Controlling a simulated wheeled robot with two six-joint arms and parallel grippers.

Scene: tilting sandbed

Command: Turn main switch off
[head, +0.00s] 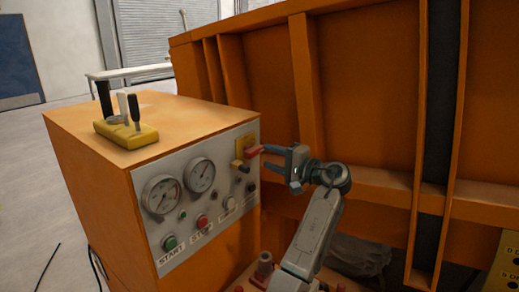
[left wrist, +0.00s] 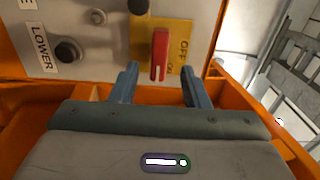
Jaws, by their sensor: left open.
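The main switch is a red lever (left wrist: 159,54) on a yellow plate (left wrist: 183,45) marked OFF and ON, on the grey panel. In the head view the red lever (head: 254,151) sticks out near the panel's right edge, by the yellow plate (head: 239,146). My left gripper (head: 266,149) is at the lever, and its fingers are open. In the left wrist view the lever stands between the two fingers (left wrist: 160,82), with a gap on each side. I cannot tell how deep the fingertips reach around it. My right gripper is not in view.
The orange control box (head: 90,150) carries gauges (head: 161,194), a green START button (head: 169,242), a red STOP button (head: 202,221) and black knobs close to the switch. Joystick levers (head: 126,132) stand on top. The orange ribbed sandbed wall (head: 365,90) rises close behind my left arm.

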